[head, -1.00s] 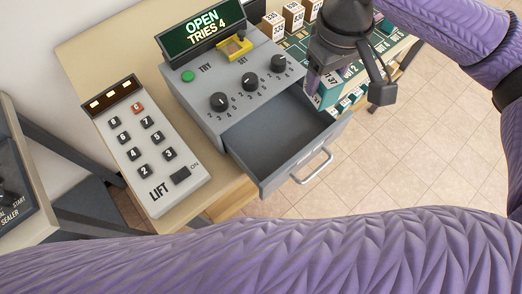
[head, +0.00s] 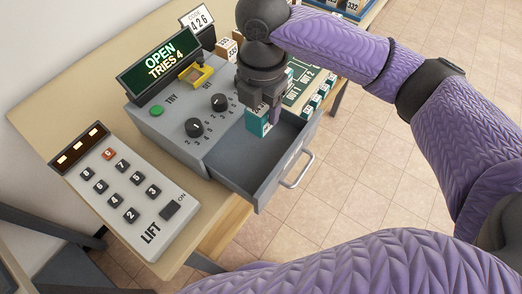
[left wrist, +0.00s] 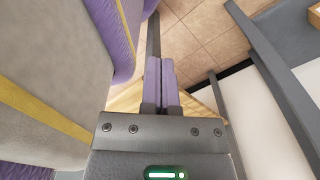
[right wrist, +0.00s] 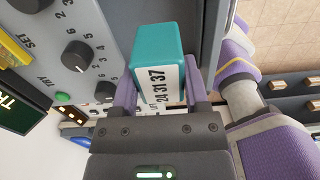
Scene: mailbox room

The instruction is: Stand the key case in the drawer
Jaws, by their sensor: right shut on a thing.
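The key case (head: 257,122) is a small teal block with a white label. In the right wrist view the case (right wrist: 158,52) sits between my fingers and its label shows the digits 24 31 37. My right gripper (head: 268,104) is shut on it, pointing down. The grey drawer (head: 238,178) is pulled open, and its visible floor looks empty. The case hangs at the drawer's back part, close to the unit's front; I cannot tell whether its bottom touches the floor. My left gripper (left wrist: 160,85) is shut and empty, its fingers together, away from the drawer.
The drawer belongs to a grey dial unit (head: 170,120) with a screen (head: 160,64) reading OPEN, TRIES 4. A LIFT keypad (head: 128,190) stands to its left. A green board (head: 300,88) with more teal cases (head: 315,101) lies behind at the right. Tiled floor is open at right.

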